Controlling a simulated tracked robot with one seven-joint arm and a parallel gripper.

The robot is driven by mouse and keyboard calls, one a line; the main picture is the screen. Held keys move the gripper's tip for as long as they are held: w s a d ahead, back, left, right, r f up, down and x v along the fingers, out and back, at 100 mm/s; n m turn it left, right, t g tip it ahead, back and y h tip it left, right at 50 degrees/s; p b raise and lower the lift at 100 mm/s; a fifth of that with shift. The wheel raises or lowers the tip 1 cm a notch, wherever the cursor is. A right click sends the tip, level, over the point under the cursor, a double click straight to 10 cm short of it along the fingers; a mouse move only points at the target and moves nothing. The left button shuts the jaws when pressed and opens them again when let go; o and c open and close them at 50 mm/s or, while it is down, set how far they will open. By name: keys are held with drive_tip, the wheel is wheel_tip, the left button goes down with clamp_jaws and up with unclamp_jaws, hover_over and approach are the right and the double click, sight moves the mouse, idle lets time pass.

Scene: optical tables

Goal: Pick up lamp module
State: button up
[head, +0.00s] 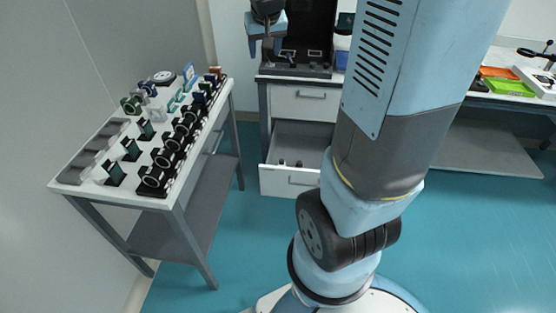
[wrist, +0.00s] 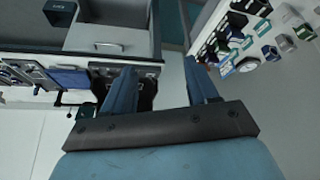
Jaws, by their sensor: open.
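My gripper (wrist: 160,78) is open, its two blue fingers apart with nothing between them. In the head view its light blue end (head: 266,27) shows at the top, in front of the bench with the drawers. I cannot tell for sure which thing is the lamp module. Candidates are the small black and green mounted parts on the cart (head: 88,186) at the left, all small in view. My gripper is well apart from them. The cart also shows at the upper right of the wrist view, upside down.
A drawer (head: 291,180) under the bench stands open with small dark parts inside. An open black case (head: 312,22) stands on the bench. At the right, a table carries an orange tray (head: 497,72) and a green tray (head: 503,84). Teal floor lies clear between cart and bench.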

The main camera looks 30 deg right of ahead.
drive_tip(key=w+d+f, duration=0.5)
drive_tip(key=w+f, duration=0.5)
drive_tip(key=f, duration=0.1)
drive_tip(key=m+g, duration=0.1)
hover_over(282, 160)
drive_tip(key=s, duration=0.2)
wheel_tip(282, 160, down, 53)
drive_tip(key=shift+a+x, duration=0.15)
drive_tip(key=shift+x, duration=0.9)
drive_tip(key=shift+a+x, duration=0.2)
drive_tip(key=shift+x, duration=0.8)
drive_tip(key=shift+a+x, duration=0.15)
drive_tip(key=shift+x, duration=0.9)
drive_tip(key=shift+s+f, duration=0.1)
drive_tip(key=shift+s, duration=0.1)
drive_tip(key=shift+c, duration=0.2)
drive_tip(key=c, duration=0.8)
